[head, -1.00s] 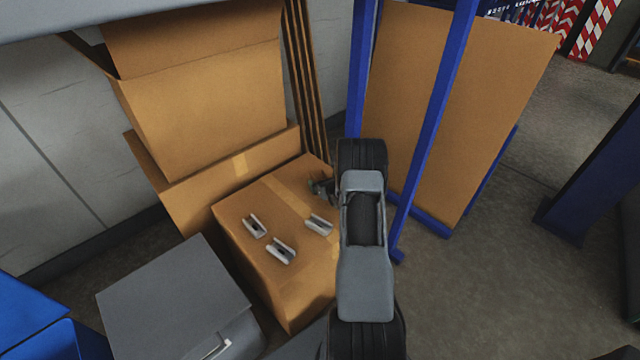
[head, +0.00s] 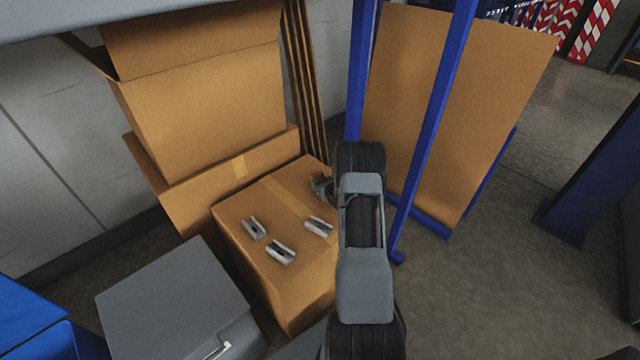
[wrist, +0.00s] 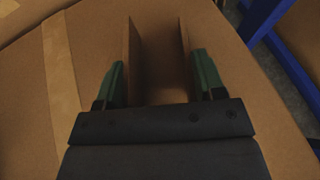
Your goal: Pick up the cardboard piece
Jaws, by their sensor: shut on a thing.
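The cardboard piece (wrist: 130,62) is brown, with two thin upright walls and a gap between them, in the wrist view. My gripper (wrist: 160,75) has green fingers on the outer sides of these walls and is shut on the piece. The top of a large cardboard box lies beneath. I cannot tell whether the piece still touches it. In the head view my gripper (head: 322,187) shows only in part at the box's far right corner, mostly behind my arm. The piece is not clear there.
Three small pale brackets (head: 281,252) lie on the taped box (head: 290,295). More cardboard boxes (head: 200,110) are stacked behind. A blue rack (head: 420,140) with cardboard sheets stands close at the right. A grey case (head: 170,300) is at the front left. Open floor (head: 460,300) lies to the right.

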